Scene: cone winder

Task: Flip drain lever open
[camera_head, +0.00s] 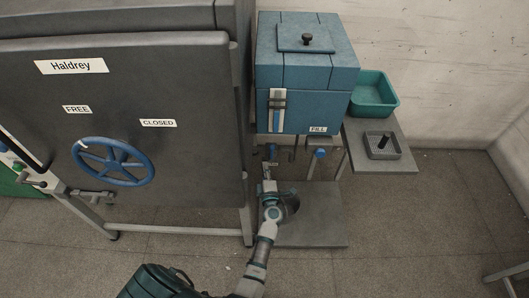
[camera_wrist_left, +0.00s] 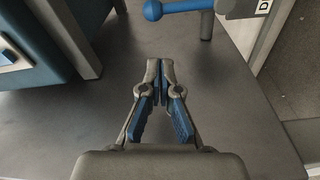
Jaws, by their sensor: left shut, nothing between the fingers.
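The drain lever shows in the left wrist view as a blue bar with a round blue end (camera_wrist_left: 180,8) at the top edge, beside a grey plate with a partly cut-off label starting with "D". In the head view a small blue part (camera_head: 272,150) under the blue tank seems to be the same lever. My left gripper (camera_head: 268,183) is below it, close to the tank's underside. In the left wrist view its fingertips (camera_wrist_left: 160,68) meet with nothing between them, apart from the lever. My right gripper is not in view.
The blue tank (camera_head: 305,105), labelled FILL, stands above a grey base plate (camera_head: 325,215). A blue knob (camera_head: 320,153) is on its right underside. A large dark cabinet (camera_head: 190,85) with a blue handwheel (camera_head: 113,162) is to the left. A teal bin (camera_head: 385,100) and side shelf (camera_head: 400,160) are right.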

